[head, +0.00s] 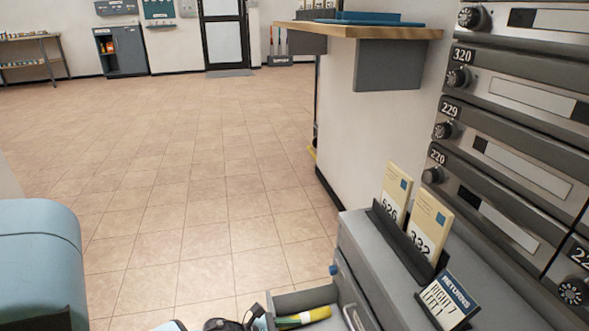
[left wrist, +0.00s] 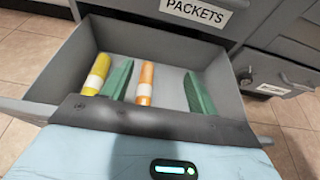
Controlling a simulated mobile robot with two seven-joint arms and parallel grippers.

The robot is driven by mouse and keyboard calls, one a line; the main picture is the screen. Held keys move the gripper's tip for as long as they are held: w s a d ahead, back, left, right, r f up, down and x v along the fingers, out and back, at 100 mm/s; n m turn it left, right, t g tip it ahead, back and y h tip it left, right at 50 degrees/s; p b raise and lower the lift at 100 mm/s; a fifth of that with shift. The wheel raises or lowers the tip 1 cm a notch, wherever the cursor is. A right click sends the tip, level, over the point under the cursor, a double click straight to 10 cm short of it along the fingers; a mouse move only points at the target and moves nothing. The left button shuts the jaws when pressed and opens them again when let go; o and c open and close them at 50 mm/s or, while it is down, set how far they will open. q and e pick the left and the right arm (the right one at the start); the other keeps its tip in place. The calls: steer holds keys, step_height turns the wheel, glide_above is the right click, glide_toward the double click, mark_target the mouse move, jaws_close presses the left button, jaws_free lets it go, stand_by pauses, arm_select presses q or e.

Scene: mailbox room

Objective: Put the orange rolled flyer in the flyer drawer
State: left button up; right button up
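The orange rolled flyer (left wrist: 146,84), with a white band, is inside the open grey drawer (left wrist: 245,117) in the left wrist view; its near end is hidden behind my gripper's dark edge. My left gripper (left wrist: 160,80) has its two green fingers apart, one on each side of the orange roll. The roll is closer to the left finger, with a gap on both sides. A yellow rolled flyer (left wrist: 97,75) lies left of the fingers. In the head view, the drawer (head: 305,298) and my left gripper show at the bottom edge, partly cut off. My right gripper is not visible.
A PACKETS label (left wrist: 198,12) is on the cabinet front above the drawer. On the cabinet top stand cards 626 (head: 395,195) and 332 (head: 430,228) and a RETURNS sign (head: 450,300). Numbered mailboxes (head: 515,150) line the right. Tiled floor (head: 180,190) is clear at left.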

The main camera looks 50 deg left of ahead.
arm_select(q)
steer(key=shift+p+v, duration=1.2)
steer(key=shift+v, duration=2.7)
steer(key=shift+r, duration=0.1)
